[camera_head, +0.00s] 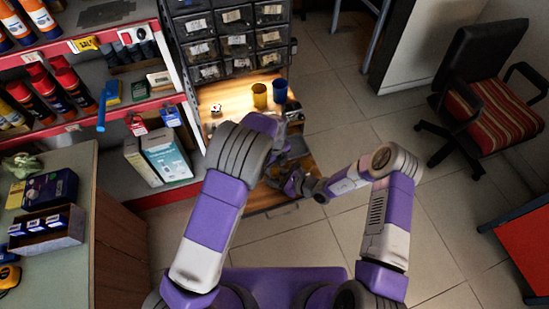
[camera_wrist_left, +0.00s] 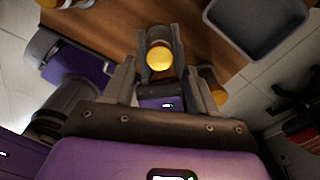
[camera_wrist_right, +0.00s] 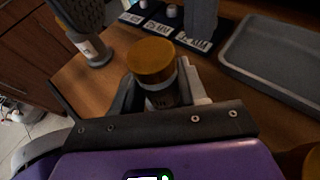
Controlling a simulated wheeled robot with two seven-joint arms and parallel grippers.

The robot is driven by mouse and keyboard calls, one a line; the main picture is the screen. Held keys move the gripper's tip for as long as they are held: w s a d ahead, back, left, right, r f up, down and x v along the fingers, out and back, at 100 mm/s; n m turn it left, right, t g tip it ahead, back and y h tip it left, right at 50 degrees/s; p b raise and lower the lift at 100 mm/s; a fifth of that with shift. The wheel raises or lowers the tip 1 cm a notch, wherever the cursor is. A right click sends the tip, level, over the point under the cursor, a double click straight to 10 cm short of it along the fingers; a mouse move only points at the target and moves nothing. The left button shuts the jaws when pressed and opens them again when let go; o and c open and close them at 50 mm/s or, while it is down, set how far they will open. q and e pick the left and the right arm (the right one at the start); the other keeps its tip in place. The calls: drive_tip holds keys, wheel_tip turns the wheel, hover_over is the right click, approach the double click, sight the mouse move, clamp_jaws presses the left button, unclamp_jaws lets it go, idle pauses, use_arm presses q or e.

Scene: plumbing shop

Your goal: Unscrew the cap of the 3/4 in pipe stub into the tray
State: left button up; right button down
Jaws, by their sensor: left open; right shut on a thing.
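My right gripper (camera_wrist_right: 157,88) is shut on a pipe stub (camera_wrist_right: 163,97), with an orange-brass cap (camera_wrist_right: 151,58) on its upper end. In the left wrist view this cap (camera_wrist_left: 159,59) sits between the right gripper's fingers (camera_wrist_left: 160,45). My left gripper (camera_wrist_left: 160,70) is open and empty, its fingers spread to either side of the line to the cap and apart from it. The grey tray (camera_wrist_left: 292,18) lies at the upper right of that view, and the tray (camera_wrist_right: 235,62) is also right of the stub in the right wrist view. In the head view my arms largely hide the work spot.
A labelled rack (camera_wrist_right: 155,27) stands behind the held stub. A dark ribbed object (camera_wrist_right: 80,18) with a white label stands left of it. A yellow cup (camera_head: 260,96) and a blue cup (camera_head: 280,91) stand on the wooden bench. Small drawers (camera_head: 235,42) rise behind.

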sight(274, 171)
use_arm(q)
drive_tip(key=shift+f, duration=1.8)
